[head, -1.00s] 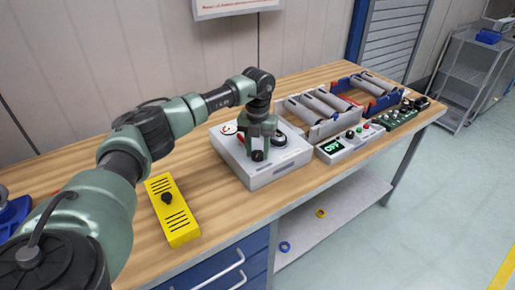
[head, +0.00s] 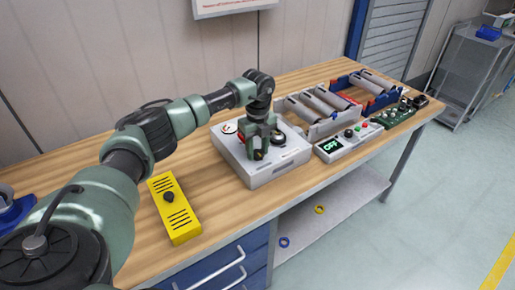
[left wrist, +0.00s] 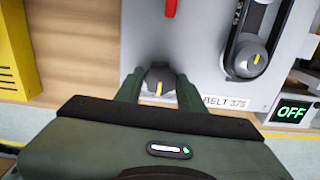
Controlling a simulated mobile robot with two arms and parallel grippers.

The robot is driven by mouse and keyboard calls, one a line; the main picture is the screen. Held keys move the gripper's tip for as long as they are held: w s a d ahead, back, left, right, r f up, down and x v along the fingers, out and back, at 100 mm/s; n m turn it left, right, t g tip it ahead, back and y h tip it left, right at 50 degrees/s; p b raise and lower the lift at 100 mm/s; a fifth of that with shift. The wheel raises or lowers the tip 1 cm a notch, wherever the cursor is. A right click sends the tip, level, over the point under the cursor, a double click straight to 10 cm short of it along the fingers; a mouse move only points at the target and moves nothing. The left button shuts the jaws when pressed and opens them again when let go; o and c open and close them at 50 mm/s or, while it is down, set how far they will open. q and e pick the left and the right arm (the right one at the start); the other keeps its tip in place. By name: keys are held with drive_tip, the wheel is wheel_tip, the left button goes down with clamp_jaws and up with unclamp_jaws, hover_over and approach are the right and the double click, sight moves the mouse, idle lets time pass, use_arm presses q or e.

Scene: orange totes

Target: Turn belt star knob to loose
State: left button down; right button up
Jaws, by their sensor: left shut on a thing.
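The belt unit is a light grey box (head: 270,176) on the bench, labelled "BELT 375" in the left wrist view. The dark star knob (left wrist: 158,75) with a yellow mark sits near its front edge. My left gripper (head: 259,153) points down at the box. In the left wrist view its two green fingers (left wrist: 159,92) stand on either side of the knob and are shut on it. The knob's lower part is hidden by my gripper. A black belt runs round a grey pulley (left wrist: 250,57) to the right. My right gripper is not in view.
A yellow slotted box (head: 173,208) lies left of the unit. A control box (head: 341,146) reading "OFF" and a roller conveyor (head: 318,105) stand to the right. A red lever (left wrist: 170,8) is beyond the knob. Bare bench lies between the yellow box and the unit.

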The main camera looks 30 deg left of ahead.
sight(258, 153)
use_arm(q)
drive_tip(key=shift+w+a+r+n, duration=0.1)
drive_tip(key=shift+n, duration=0.3)
drive_tip(key=c, duration=0.9)
unclamp_jaws()
drive_tip(key=shift+o, duration=0.2)
wheel_tip(258, 153, up, 8)
drive_tip(key=shift+f+b, duration=0.1)
drive_tip(key=shift+b, duration=0.95)
drive_tip(key=shift+f, duration=0.1)
